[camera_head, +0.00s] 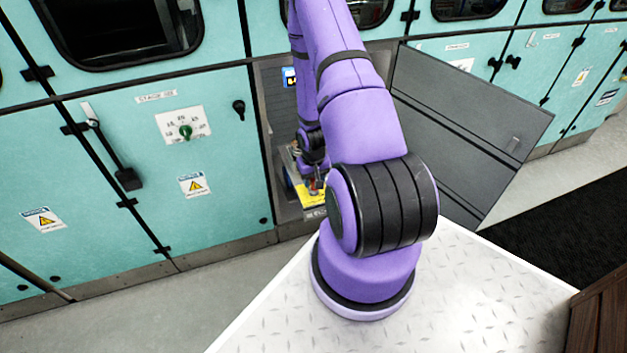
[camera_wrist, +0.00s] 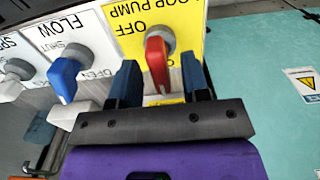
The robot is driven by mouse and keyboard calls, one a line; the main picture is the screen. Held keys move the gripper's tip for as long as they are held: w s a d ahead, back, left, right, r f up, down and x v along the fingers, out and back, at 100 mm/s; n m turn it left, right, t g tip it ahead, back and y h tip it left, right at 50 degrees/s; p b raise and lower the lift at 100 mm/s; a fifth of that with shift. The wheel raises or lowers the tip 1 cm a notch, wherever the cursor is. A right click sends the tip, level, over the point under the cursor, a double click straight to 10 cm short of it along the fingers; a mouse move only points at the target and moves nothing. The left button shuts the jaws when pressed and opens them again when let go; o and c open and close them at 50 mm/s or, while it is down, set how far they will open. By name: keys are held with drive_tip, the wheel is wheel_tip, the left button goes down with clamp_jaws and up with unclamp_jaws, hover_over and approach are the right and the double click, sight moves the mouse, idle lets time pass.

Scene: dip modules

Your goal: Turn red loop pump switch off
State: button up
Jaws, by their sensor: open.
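The red loop pump switch (camera_wrist: 157,64) is in the wrist view, mounted on a yellow label plate (camera_wrist: 118,15) reading "LOOP PUMP" and "OFF", seen upside down. Its red handle runs roughly up and down in the picture. My gripper (camera_wrist: 160,70) is open, with one dark blue finger on each side of the handle. Gaps show between handle and fingers. The lower part of the yellow plate is mostly hidden by my gripper. In the head view, the yellow plate (camera_head: 313,199) shows small inside the open cabinet, and the switch is hard to make out behind my arm.
A blue knob (camera_wrist: 66,76) on a white "FLOW" plate sits left of the red switch, close to my left finger. Another knob (camera_wrist: 18,70) is further left. The open grey cabinet door (camera_head: 465,130) stands right of my arm. Teal cabinets (camera_head: 90,180) line the wall.

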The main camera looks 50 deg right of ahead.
drive_tip(key=shift+f, duration=0.15)
clamp_jaws()
